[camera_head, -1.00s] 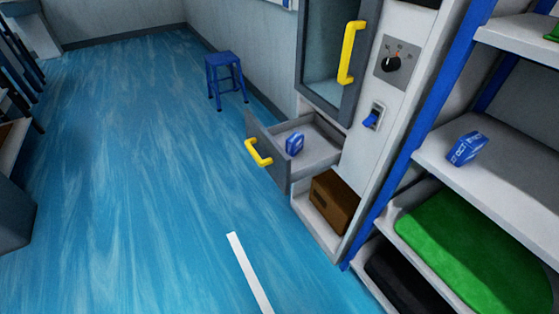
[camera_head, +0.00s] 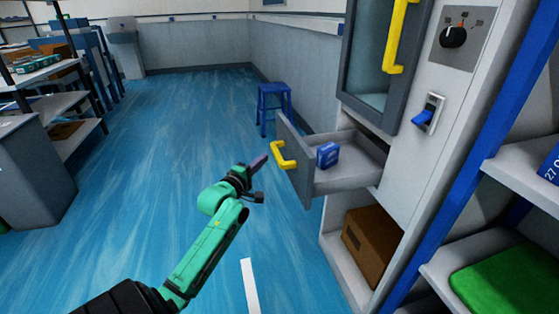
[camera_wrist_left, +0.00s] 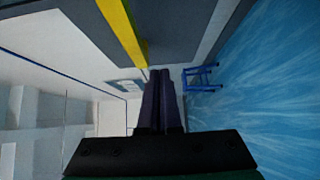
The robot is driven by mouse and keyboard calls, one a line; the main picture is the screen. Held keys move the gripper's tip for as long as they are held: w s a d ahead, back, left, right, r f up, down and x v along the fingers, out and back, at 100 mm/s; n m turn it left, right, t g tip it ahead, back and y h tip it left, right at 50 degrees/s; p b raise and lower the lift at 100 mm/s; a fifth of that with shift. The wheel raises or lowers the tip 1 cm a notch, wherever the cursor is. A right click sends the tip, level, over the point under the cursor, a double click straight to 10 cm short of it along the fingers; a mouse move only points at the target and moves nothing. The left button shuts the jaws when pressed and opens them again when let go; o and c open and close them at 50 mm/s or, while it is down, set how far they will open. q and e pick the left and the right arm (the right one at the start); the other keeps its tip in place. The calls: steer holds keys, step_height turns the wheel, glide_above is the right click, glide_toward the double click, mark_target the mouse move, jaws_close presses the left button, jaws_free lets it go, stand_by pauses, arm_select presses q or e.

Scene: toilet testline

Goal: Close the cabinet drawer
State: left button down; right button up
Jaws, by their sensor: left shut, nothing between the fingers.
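The cabinet drawer (camera_head: 335,178) is pulled out of the cabinet, with a grey front panel (camera_head: 293,160) and a yellow handle (camera_head: 282,156). A small blue box (camera_head: 327,155) sits inside it. My left gripper (camera_head: 258,162), on a green arm, is to the left of the drawer handle in the head view and appears apart from it. In the left wrist view its two dark fingers (camera_wrist_left: 160,100) are closed together with nothing between them. A yellow bar (camera_wrist_left: 122,30) and a grey panel pass across the top of that view. My right gripper is out of view.
A brown box (camera_head: 372,245) sits in the open space under the drawer. A glass door with a yellow handle (camera_head: 396,38) is above. Shelves with a blue post (camera_head: 470,150) stand right. A blue stool (camera_head: 273,105) is behind the drawer.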

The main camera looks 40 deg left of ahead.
mark_target(283, 150)
arm_select(q)
steer(key=w, duration=0.2)
steer(key=w+d, duration=0.1)
steer(key=w, duration=0.1)
steer(key=shift+w+d+f+b, duration=0.1)
steer(key=shift+w+d+b, duration=0.1)
steer(key=shift+b, duration=0.1)
steer(key=shift+w+d, duration=0.25)
steer(key=shift+w, duration=0.1)
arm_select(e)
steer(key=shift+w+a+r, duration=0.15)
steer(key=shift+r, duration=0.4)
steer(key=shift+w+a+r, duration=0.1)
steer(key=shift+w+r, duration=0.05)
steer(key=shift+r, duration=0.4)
